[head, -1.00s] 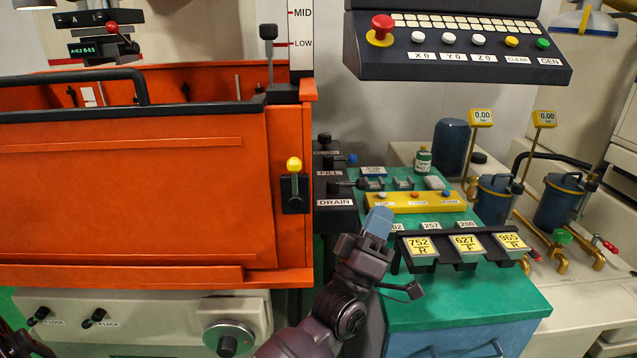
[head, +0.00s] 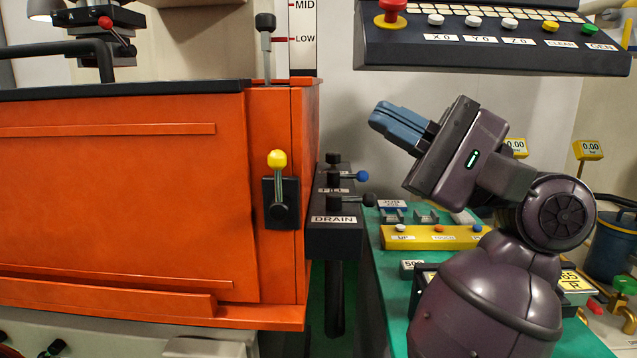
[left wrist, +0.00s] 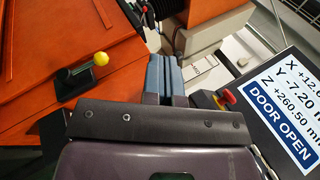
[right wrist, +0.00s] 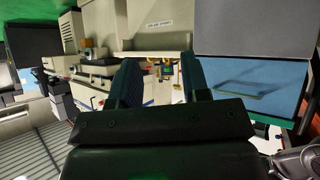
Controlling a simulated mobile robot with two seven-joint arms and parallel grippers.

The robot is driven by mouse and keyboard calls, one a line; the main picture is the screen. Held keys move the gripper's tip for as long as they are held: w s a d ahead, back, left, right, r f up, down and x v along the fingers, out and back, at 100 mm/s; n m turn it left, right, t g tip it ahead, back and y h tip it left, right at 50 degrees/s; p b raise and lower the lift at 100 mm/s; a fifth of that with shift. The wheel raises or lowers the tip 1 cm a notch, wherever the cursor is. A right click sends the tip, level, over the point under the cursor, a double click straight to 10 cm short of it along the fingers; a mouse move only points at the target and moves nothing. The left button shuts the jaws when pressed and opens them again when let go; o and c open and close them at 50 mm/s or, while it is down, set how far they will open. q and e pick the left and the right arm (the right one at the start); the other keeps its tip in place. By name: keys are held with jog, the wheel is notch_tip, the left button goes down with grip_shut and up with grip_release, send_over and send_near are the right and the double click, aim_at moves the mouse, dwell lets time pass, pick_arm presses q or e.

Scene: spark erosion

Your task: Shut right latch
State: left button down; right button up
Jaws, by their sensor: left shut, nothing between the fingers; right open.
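The right latch (head: 281,193) is a black plate with a lever and yellow knob on the orange tank front (head: 130,215), near its right end. Its lever points up, with the knob at the top. The latch also shows at the left of the left wrist view (left wrist: 82,74). My left gripper (head: 385,122) is shut and empty, up and to the right of the latch and apart from it, with its blue fingers pointing left. The fingers are together in the left wrist view (left wrist: 165,75). My right gripper (right wrist: 160,85) is open and empty, outside the head view.
Right of the tank stands a dark valve block (head: 336,236) marked DRAIN and FILL with levers. A button panel (head: 490,45) hangs above my left gripper. A green bench (head: 385,285) with a yellow bar (head: 425,237) lies below. A tall lever (head: 265,48) rises above the tank corner.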

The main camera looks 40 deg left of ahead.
pick_arm(q)
jog(key=f+n+t+h+b, duration=0.1)
jog(key=w+d+f+n+t+h+b, duration=0.1)
jog(key=t+h, duration=0.1)
jog(key=d+f+n+t+h+b, duration=0.1)
jog(key=f+t+h, duration=0.1)
jog(key=shift+w+d+b, duration=0.1)
jog(key=shift+w+b, duration=0.2)
jog(key=shift+w, duration=0.1)
pick_arm(e)
jog(key=shift+g, duration=0.5)
jog(key=f, duration=0.1)
jog(key=s+f, duration=0.1)
jog(key=f, duration=0.3)
jog(key=shift+s+a, duration=0.1)
jog(key=shift+s, duration=0.15)
jog(key=shift+a, duration=0.1)
